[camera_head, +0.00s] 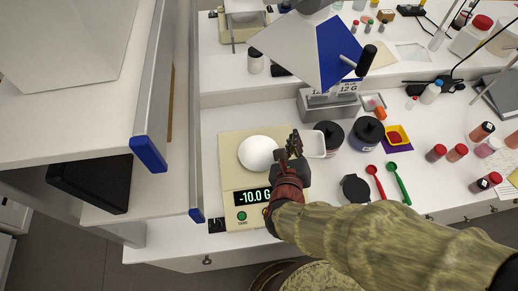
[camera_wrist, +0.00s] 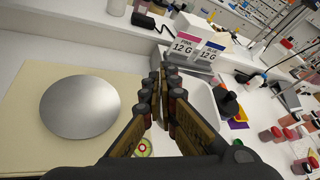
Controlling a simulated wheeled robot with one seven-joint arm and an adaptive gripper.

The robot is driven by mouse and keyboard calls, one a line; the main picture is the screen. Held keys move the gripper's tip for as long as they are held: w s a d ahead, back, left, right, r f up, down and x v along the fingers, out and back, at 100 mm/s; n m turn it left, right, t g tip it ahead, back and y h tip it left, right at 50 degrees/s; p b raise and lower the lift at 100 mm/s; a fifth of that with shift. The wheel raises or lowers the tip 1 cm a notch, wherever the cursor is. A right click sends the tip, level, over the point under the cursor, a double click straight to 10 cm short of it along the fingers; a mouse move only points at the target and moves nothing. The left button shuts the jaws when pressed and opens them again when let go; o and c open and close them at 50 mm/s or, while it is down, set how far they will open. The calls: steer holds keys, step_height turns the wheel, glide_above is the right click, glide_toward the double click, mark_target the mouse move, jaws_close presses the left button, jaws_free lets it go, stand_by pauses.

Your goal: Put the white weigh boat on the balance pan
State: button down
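The white weigh boat (camera_head: 314,143) is a small shallow tray just right of my gripper (camera_head: 295,146) in the head view. In the wrist view the boat (camera_wrist: 202,104) lies against the right finger, partly hidden by it. My gripper's fingers (camera_wrist: 164,98) are nearly together and look closed on the boat's near wall; the contact itself is hidden. The round balance pan (camera_head: 258,153) is bare and left of my gripper. It shows as a grey metal disc (camera_wrist: 80,107) in the wrist view. The beige balance (camera_head: 236,174) reads -10.0 G.
Two dark-lidded jars (camera_head: 367,131) and the label stand (camera_head: 328,103) are behind and right of my gripper. A black lid (camera_head: 355,188), a red scoop (camera_head: 376,183) and a green scoop (camera_head: 398,184) lie to the right. Red-capped vials stand farther right.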

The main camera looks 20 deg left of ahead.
steer(key=s+a+r+n+y+p, duration=0.2)
steer(key=s+a, duration=0.1)
steer(key=s, duration=0.6)
steer(key=b, duration=0.3)
glide_above(246, 153)
steer(key=shift+g, duration=0.3)
steer(key=f, duration=0.9)
steer(key=shift+s+d, duration=0.25)
steer(key=shift+d, duration=0.15)
steer(key=shift+w+a+f, duration=0.25)
steer(key=shift+a+f, duration=0.15)
steer(key=shift+f, duration=0.1)
steer(key=shift+f+b, duration=0.4)
steer(key=shift+f, duration=1.05)
steer(key=shift+f, duration=0.15)
steer(key=c, duration=2.4)
jaws_free()
steer(key=shift+o, duration=0.5)
